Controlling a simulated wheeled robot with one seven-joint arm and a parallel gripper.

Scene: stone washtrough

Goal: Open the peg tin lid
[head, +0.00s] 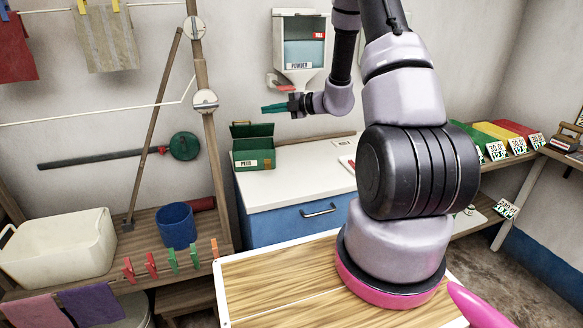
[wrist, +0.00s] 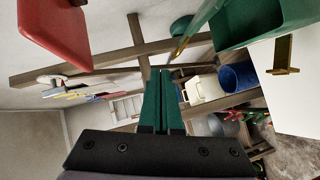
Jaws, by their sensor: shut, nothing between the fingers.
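The green peg tin (head: 254,156) with a white label stands on the left end of the white counter top. Its lid (head: 251,130) stands raised at the back, and the inside cannot be made out. My gripper (head: 266,108) is above the tin and to its right, apart from it, with its green fingers pointing left. In the wrist view the fingers (wrist: 160,100) are together and empty. The tin (wrist: 265,20) shows there at the upper right, with a brass-coloured fitting (wrist: 283,56) beside it.
A powder dispenser (head: 301,45) hangs on the wall just above my gripper, with a red scoop-like piece (head: 281,82) close by. A wooden post (head: 205,120) stands left of the tin. A blue bucket (head: 177,226) and cream basin (head: 58,245) sit lower left.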

